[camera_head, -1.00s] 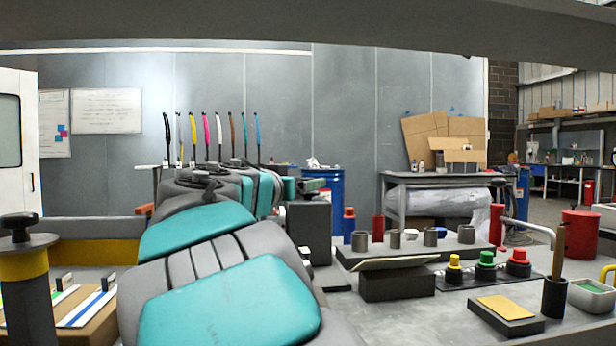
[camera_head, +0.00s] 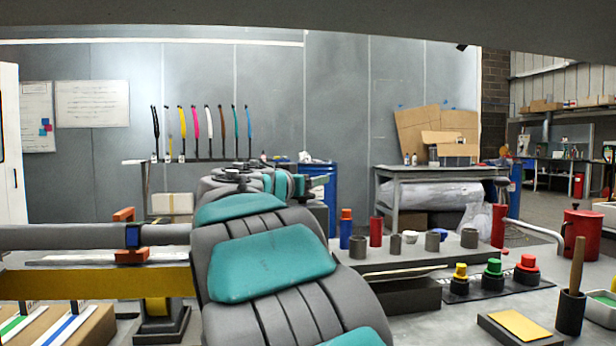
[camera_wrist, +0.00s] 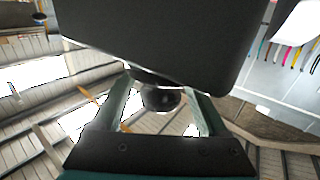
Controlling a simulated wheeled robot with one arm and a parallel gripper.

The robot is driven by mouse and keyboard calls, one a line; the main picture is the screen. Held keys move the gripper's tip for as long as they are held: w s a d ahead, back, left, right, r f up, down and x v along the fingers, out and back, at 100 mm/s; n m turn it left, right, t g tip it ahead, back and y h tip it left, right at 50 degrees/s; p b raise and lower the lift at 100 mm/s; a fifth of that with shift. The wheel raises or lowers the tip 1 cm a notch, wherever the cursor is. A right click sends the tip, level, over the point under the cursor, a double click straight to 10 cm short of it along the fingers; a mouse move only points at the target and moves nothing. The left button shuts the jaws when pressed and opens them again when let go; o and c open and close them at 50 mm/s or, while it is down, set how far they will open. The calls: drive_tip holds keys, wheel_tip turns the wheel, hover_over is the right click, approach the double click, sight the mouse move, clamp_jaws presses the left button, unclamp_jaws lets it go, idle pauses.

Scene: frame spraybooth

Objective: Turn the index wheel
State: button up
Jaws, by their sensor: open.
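My gripper (camera_wrist: 160,86) is open in the wrist view, with one finger on each side. A dark rounded knob-like thing (camera_wrist: 160,98) shows between the fingers; I cannot tell whether it touches them or whether it belongs to the index wheel. A large dark block fills the top of that view. I cannot clearly make out an index wheel in either view. In the head view my grey and teal arm reaches away from the camera, and its far end is too small and overlapped to read.
A grey bar (camera_head: 90,238) above a yellow beam (camera_head: 100,281) stands left of my arm, carrying an orange and blue clamp (camera_head: 132,243). On the right are grey cylinders on a dark block, coloured knobs (camera_head: 494,268) and a cup with a wooden handle (camera_head: 570,312). Coloured hoses hang behind.

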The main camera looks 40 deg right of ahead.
drive_tip(key=shift+w+d, duration=0.1)
drive_tip(key=shift+d, duration=0.05)
drive_tip(key=shift+c, duration=0.2)
clamp_jaws()
idle(0.4)
